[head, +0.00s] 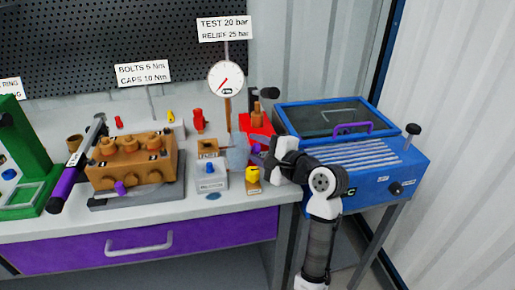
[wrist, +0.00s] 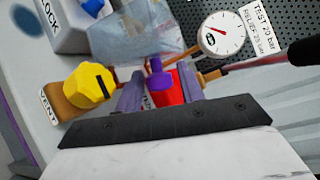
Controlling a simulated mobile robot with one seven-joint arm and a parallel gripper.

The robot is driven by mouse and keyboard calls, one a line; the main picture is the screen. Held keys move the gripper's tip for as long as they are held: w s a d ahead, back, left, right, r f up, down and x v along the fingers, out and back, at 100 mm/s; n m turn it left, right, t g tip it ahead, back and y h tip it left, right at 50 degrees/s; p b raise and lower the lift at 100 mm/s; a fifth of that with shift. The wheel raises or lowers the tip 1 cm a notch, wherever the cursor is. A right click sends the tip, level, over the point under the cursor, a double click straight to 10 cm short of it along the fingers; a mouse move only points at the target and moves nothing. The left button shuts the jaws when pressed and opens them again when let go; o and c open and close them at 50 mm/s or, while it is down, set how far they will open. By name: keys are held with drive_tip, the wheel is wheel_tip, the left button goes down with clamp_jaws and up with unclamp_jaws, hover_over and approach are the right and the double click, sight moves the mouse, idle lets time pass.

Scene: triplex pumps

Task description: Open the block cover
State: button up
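A translucent grey-blue cover (head: 237,153) stands over the test block area, below the pressure gauge; I take it for the block cover. It also shows in the wrist view (wrist: 145,32), at the top. A small purple knob (wrist: 159,85) sits near its lower edge, in front of a red part; whether it is fixed to the cover I cannot tell. My gripper (head: 259,152) is to the right of the cover, reaching left. In the wrist view my gripper (wrist: 160,92) has its two fingers apart, with the purple knob between them and visible gaps.
A yellow vent knob (wrist: 90,85) is close to my gripper's left. The gauge (head: 226,78) stands behind on a post. A grey box with a blue knob (head: 210,168) is left. A blue lidded box (head: 375,165) is right. The brown pump block (head: 133,160) is farther left.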

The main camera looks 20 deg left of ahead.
sight(248, 141)
clamp_jaws()
drive_tip(key=shift+r, duration=0.1)
drive_tip(key=r+p, duration=0.1)
drive_tip(key=p, duration=0.1)
drive_tip(key=n+h+p, duration=0.1)
drive_tip(key=shift+s+a+r+p, duration=0.2)
drive_tip(key=shift+a+r+p, duration=0.05)
drive_tip(key=shift+r+p, duration=0.15)
drive_tip(key=shift+s+a+r+n+h+p, duration=0.25)
drive_tip(key=shift+n+p, duration=0.35)
drive_tip(key=shift+p, duration=0.5)
drive_tip(key=shift+s+a+r+n+h+p, duration=0.1)
drive_tip(key=shift+a+n+h+p, duration=0.2)
drive_tip(key=shift+n+h+p, duration=0.25)
drive_tip(key=shift+o, duration=1.1)
unclamp_jaws()
drive_tip(key=shift+d, duration=0.1)
